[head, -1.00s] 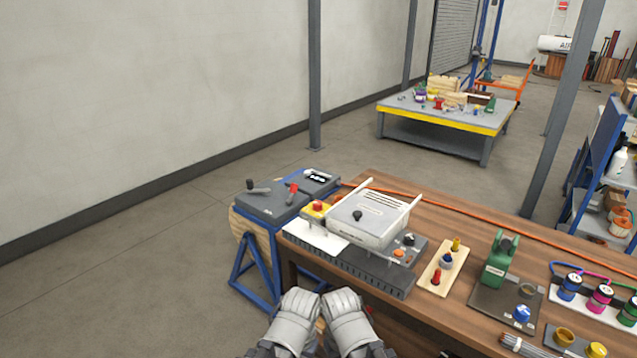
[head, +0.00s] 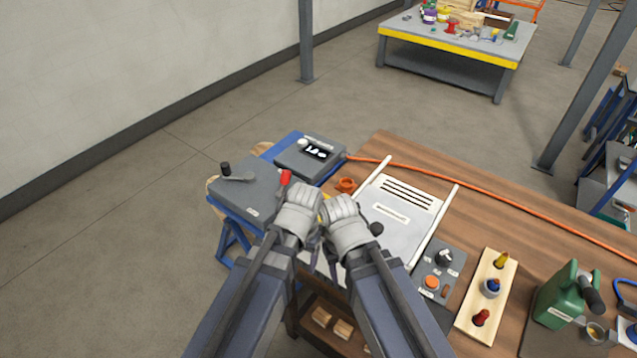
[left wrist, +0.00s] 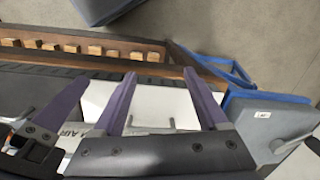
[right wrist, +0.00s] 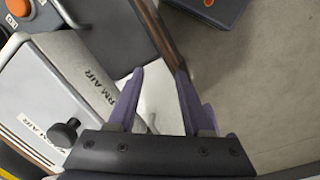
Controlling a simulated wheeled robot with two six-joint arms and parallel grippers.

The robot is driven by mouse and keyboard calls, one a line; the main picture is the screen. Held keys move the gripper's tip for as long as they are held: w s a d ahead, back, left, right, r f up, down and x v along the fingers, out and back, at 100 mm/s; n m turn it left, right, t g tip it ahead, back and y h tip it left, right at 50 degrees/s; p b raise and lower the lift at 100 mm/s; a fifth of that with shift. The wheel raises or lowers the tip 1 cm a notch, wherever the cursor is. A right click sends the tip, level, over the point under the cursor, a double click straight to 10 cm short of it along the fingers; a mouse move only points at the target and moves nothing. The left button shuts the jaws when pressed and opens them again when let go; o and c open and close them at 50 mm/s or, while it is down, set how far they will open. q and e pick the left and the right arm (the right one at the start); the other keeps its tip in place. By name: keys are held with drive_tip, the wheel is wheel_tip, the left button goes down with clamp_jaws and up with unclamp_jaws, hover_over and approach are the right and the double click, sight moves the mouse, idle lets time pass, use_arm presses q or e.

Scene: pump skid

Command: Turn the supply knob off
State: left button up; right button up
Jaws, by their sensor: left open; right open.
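No label reading "supply" is legible. A black knob (head: 444,257) sits on the grey control panel (head: 425,300), above an orange button (head: 432,282). Another black knob (head: 376,229) is on the near part of the white machine (head: 395,213); it also shows in the right wrist view (right wrist: 65,132). My left gripper (head: 305,188) and right gripper (head: 337,198) are side by side, left of the machine's middle, and apart from the panel knob. Both are open and empty in the left wrist view (left wrist: 160,85) and right wrist view (right wrist: 160,74).
A grey box (head: 250,192) with a black-handled lever (head: 236,175) and a red handle (head: 286,178) stands left. An orange hose (head: 480,197) crosses the wooden table. A peg board (head: 487,300) and green can (head: 566,292) stand right.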

use_arm(q)
drive_tip(key=shift+o, duration=0.3)
drive_tip(key=w+d+r+m+p, duration=0.1)
drive_tip(key=w+r, duration=0.1)
drive_tip(key=w, duration=0.6)
drive_tip(key=w+d+r+m+p, duration=0.1)
drive_tip(key=w+d+r+p, duration=0.1)
drive_tip(key=w, duration=0.5)
drive_tip(key=w+d+r+h+p, duration=0.1)
drive_tip(key=w+r+p, duration=0.1)
drive_tip(key=w, duration=0.6)
drive_tip(key=shift+w+d+r+m, duration=0.2)
drive_tip(key=shift+w+d+m, duration=0.15)
drive_tip(key=shift+d+m, duration=0.05)
drive_tip(key=shift+s, duration=0.1)
use_arm(e)
wheel_tip(320, 180, up, 6)
drive_tip(key=shift+r, duration=0.15)
use_arm(q)
drive_tip(key=shift+f, duration=0.15)
use_arm(e)
drive_tip(key=shift+w, duration=0.1)
use_arm(q)
wheel_tip(320, 180, down, 8)
drive_tip(key=b, duration=0.7)
use_arm(e)
wheel_tip(320, 180, down, 8)
drive_tip(key=shift+r, duration=0.1)
use_arm(q)
drive_tip(key=shift+r, duration=0.2)
